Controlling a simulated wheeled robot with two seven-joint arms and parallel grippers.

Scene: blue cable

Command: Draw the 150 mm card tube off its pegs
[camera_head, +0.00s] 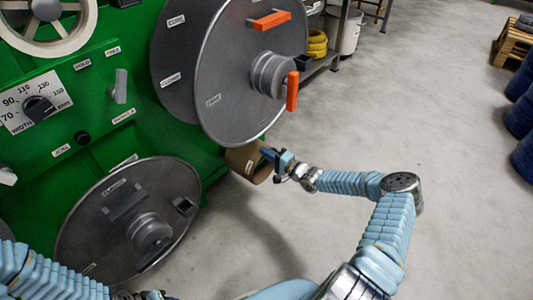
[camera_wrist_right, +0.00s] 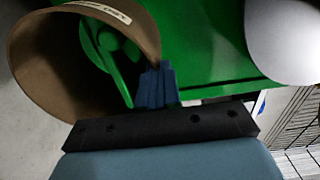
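The brown card tube (camera_head: 240,162) sits low on the green machine, just below the large grey disc, in the head view. In the right wrist view the tube (camera_wrist_right: 45,65) fills the left side, its open end facing the camera and a white label along its rim. My right gripper (camera_head: 268,155) is at the tube's right edge. In the wrist view its blue fingers (camera_wrist_right: 157,85) are together at the tube's wall and look closed on it. The pegs cannot be made out clearly. Only a cut-off part of my left arm's end shows at the bottom edge; its fingers are hidden.
The green machine (camera_head: 95,75) fills the left, with a large grey disc (camera_head: 225,90) bearing orange handles above the tube and a lower grey disc (camera_head: 90,225) at left. Open grey floor (camera_head: 400,100) lies to the right. Blue coils (camera_head: 523,115) stand at far right.

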